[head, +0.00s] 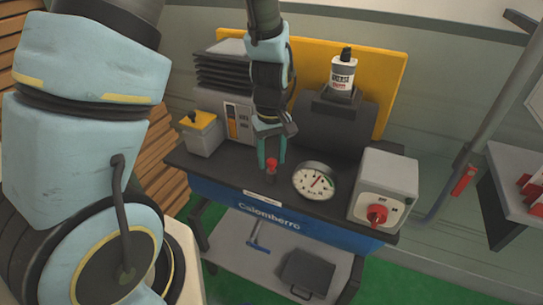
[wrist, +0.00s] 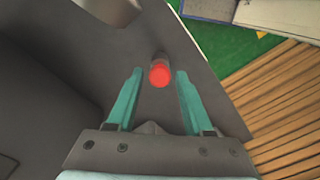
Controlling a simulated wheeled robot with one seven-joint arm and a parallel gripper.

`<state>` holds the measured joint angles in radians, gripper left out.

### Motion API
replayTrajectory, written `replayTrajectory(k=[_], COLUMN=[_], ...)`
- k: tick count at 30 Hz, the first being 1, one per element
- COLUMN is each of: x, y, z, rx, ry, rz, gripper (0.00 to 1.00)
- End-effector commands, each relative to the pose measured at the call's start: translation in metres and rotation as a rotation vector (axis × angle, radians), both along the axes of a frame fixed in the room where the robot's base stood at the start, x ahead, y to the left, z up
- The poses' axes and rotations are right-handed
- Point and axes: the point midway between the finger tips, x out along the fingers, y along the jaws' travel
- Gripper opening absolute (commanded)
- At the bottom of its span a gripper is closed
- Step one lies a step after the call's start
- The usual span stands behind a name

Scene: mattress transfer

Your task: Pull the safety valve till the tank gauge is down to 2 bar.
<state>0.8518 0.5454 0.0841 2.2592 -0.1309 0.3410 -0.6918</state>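The safety valve (head: 271,168) is a small post with a red cap on the dark bench top. In the wrist view its red cap (wrist: 159,74) lies between and just beyond my fingertips. My gripper (head: 270,160) has teal fingers, spread apart with nothing between them. The fingers (wrist: 158,78) stand on either side of the line to the cap and do not touch it. The tank gauge (head: 315,181) is a round white dial right of the valve. Its red needle points to the upper right; the numbers are too small to read.
A grey box with a red knob (head: 377,216) stands right of the gauge. A bottle (head: 343,72) stands on a dark mount behind. A grey unit (head: 237,118) and a box with a yellow top (head: 199,132) are at the left. The blue-fronted bench (head: 290,220) has a lower shelf.

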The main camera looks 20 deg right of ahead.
Motion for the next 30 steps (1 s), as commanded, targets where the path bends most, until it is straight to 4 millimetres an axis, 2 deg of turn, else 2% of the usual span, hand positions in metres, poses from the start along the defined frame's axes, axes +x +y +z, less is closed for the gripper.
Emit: replayTrajectory(k=[2, 13, 30], x=[0.0000, 0.0000, 0.0001], y=[0.0000, 0.0000, 0.0001], z=[0.0001, 0.0002, 0.0002], rx=[0.000, 0.000, 0.000], ry=[0.000, 0.000, 0.000], rz=[0.000, 0.000, 0.000], gripper=[0.41, 0.00, 0.00])
